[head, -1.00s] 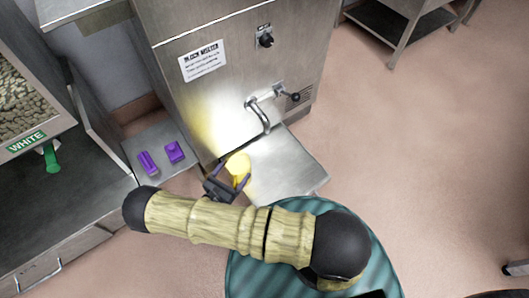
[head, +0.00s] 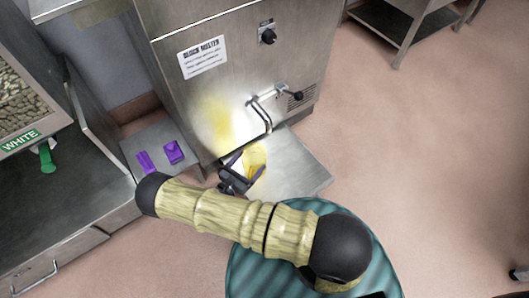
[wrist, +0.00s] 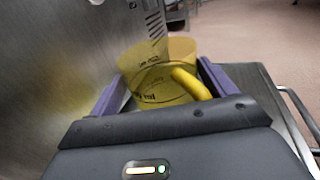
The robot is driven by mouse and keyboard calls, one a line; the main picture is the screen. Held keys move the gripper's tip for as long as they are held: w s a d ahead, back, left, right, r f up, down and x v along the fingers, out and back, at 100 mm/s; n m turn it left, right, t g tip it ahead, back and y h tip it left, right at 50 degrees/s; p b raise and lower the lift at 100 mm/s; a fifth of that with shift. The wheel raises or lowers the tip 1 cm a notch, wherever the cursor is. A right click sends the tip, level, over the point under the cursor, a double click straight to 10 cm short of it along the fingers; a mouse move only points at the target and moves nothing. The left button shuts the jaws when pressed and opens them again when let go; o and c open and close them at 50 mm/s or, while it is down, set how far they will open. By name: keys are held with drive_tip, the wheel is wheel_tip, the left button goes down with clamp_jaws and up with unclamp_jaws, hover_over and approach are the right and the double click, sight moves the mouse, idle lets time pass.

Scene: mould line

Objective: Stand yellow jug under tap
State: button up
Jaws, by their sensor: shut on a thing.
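The yellow jug (head: 257,155) is see-through, with a solid yellow handle, and shows large in the wrist view (wrist: 150,82). My gripper (head: 245,168) is shut on the jug, with a purple finger on each side of it in the wrist view (wrist: 160,85). The bent metal tap (head: 264,117) sticks out from the front of the steel block melter (head: 225,90). The jug is just below and left of the tap's end in the head view. It is over the left part of the steel shelf (head: 300,165); I cannot tell whether it touches.
A small side shelf (head: 152,134) at left holds two purple blocks (head: 174,152). Left of it stands a steel unit with a WHITE label (head: 20,141) and a green handle (head: 47,158). A steel table (head: 395,25) is at the back right.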

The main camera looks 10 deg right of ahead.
sight(261, 149)
drive_tip(key=b+x, duration=0.2)
drive_tip(key=x, duration=0.6)
drive_tip(key=shift+w+d, duration=0.1)
drive_tip(key=shift+d, duration=0.1)
drive_tip(key=shift+w+d+f+b, duration=0.1)
drive_tip(key=shift+w+d+b, duration=0.3)
drive_tip(key=shift+d+b, duration=0.05)
wheel_tip(261, 149, down, 3)
drive_tip(key=shift+s+a+r+b, duration=0.1)
drive_tip(key=shift+a+b, duration=0.05)
drive_tip(key=shift+b, duration=0.95)
drive_tip(key=shift+f, duration=0.35)
drive_tip(key=o, duration=0.9)
